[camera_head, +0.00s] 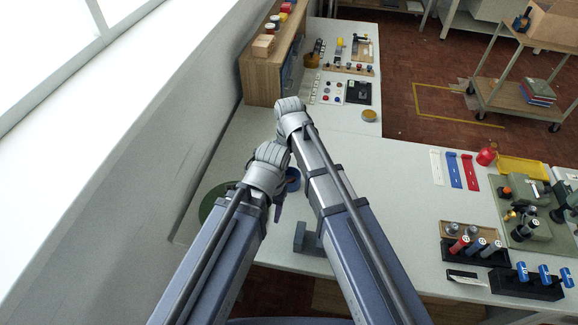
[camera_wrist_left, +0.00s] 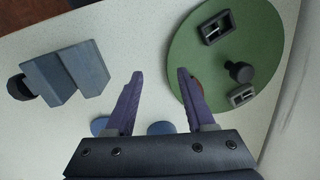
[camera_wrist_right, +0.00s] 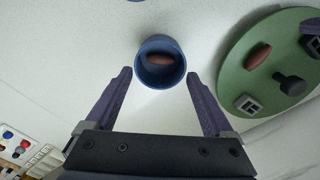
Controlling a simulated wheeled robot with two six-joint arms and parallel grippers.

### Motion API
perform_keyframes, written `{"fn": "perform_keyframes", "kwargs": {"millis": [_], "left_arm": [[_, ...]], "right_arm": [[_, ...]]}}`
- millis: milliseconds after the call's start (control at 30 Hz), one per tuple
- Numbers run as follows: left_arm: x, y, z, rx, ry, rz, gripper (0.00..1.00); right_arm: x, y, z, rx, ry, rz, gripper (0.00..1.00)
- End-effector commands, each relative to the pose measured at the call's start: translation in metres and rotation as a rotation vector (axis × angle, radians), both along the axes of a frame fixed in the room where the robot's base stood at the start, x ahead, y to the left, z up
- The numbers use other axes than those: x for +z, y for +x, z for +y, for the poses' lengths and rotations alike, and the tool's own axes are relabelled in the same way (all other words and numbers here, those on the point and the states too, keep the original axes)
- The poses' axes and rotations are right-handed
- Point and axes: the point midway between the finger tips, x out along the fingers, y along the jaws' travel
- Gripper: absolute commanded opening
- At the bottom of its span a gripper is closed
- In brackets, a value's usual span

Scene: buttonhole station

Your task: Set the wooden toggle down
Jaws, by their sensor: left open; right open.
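A brown oval wooden toggle (camera_wrist_right: 159,59) lies inside a small round blue cup (camera_wrist_right: 149,80) in the right wrist view. My right gripper (camera_wrist_right: 158,73) is open, with its fingertips on either side of the cup, and holds nothing. A second brown oval piece (camera_wrist_right: 257,55) lies on the round green mat (camera_wrist_right: 235,70). My left gripper (camera_wrist_left: 160,72) is open and empty over the pale table, and one finger partly hides a reddish-brown piece (camera_wrist_left: 197,83) on the mat. In the head view the blue cup (camera_head: 293,180) shows beside my arms, which hide most of the gripper fingers.
The mat also holds a dark knob (camera_wrist_left: 240,72) and dark square pieces with slots (camera_wrist_left: 216,28). A grey block (camera_wrist_left: 65,75) stands left of my left gripper. Tool racks (camera_head: 475,250) and coloured strips (camera_head: 453,170) occupy the table's right side. Bare tabletop lies between.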

Motion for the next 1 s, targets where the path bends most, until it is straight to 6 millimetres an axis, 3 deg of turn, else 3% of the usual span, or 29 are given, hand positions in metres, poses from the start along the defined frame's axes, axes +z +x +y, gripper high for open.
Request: {"fn": "perform_keyframes", "kwargs": {"millis": [167, 567, 1000], "left_arm": [[0.013, 0.000, 0.000, 0.000, 0.000, 0.000, 0.55], [0.070, 0.000, 0.000, 0.000, 0.000, 0.000, 0.55], [0.070, 0.000, 0.000, 0.000, 0.000, 0.000, 0.55]], "right_arm": [[0.013, 0.000, 0.000, 0.000, 0.000, 0.000, 0.87], [0.070, 0.000, 0.000, 0.000, 0.000, 0.000, 0.87], [0.070, -0.004, -0.001, -0.004, -0.002, 0.001, 0.87]]}}
